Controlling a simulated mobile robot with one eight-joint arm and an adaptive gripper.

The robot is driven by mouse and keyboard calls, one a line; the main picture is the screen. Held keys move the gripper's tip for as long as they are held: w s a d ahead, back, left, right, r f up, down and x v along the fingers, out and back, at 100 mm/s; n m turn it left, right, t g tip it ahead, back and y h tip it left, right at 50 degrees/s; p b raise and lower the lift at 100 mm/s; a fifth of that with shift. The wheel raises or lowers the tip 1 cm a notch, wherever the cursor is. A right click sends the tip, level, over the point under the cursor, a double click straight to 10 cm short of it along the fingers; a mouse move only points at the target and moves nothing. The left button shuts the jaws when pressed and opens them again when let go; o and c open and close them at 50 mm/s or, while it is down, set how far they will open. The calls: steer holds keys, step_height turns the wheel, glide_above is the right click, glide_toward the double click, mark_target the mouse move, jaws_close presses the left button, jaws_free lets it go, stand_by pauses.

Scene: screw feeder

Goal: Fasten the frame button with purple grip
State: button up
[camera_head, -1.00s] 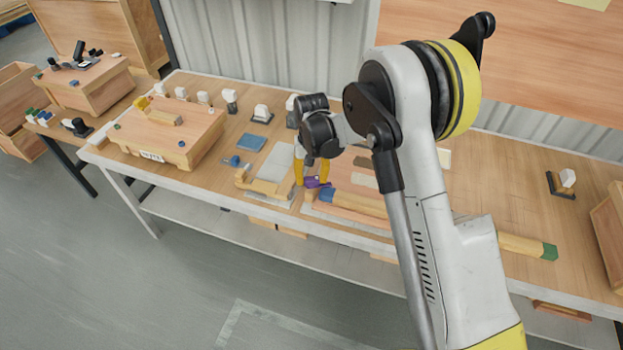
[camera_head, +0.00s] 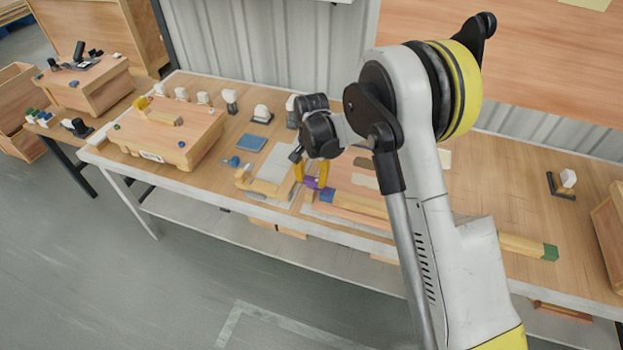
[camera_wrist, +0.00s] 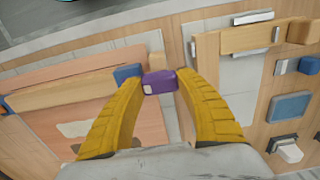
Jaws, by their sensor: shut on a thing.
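The purple grip (camera_wrist: 159,82) sits between the yellow fingertips of my gripper (camera_wrist: 159,88) in the wrist view, and the gripper is shut on it. In the head view my gripper (camera_head: 314,182) holds the purple grip (camera_head: 311,183) low over the table, at the left end of the wooden frame bar (camera_head: 360,204). The frame's blue corner (camera_wrist: 127,73) is just left of the purple grip in the wrist view. Whether the grip touches the frame cannot be told. The part under the grip is hidden.
A grey plate with a wooden block (camera_head: 266,187) lies left of my gripper. A blue pad (camera_head: 251,142) and several white-topped parts stand behind it. A wooden box (camera_head: 190,148) is at the table's left. The table (camera_head: 490,190) has free room at right.

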mark_target(312, 179)
steer(key=o, duration=1.2)
step_height(312, 179, up, 12)
